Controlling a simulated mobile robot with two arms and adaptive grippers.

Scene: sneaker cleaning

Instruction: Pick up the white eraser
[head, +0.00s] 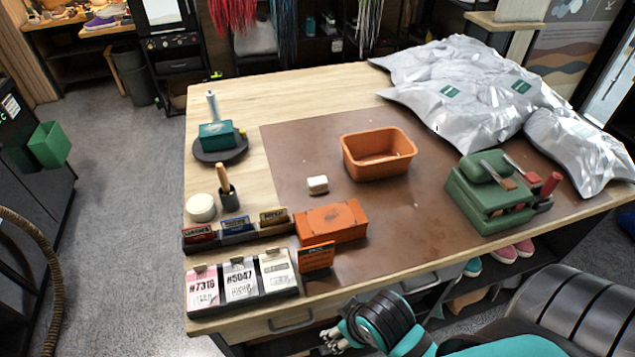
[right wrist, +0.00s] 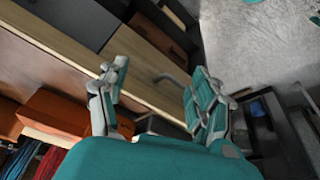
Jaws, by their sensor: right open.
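The white eraser (head: 317,185) is a small off-white block lying on the brown mat (head: 400,229), left of the orange bin and behind the orange box. My right gripper (head: 335,338) is low at the table's front edge in the head view, well short of the eraser and apart from it. In the right wrist view its two teal and grey fingers (right wrist: 155,95) are spread with nothing between them. The eraser does not show in the right wrist view. My left gripper is in neither view.
An orange bin (head: 379,154), an orange box (head: 331,222) and an orange sign (head: 316,257) stand around the eraser. A green device (head: 490,196) is at right, silver bags (head: 470,80) at back right. Ticket blocks (head: 240,281) sit at front left. The mat's front middle is clear.

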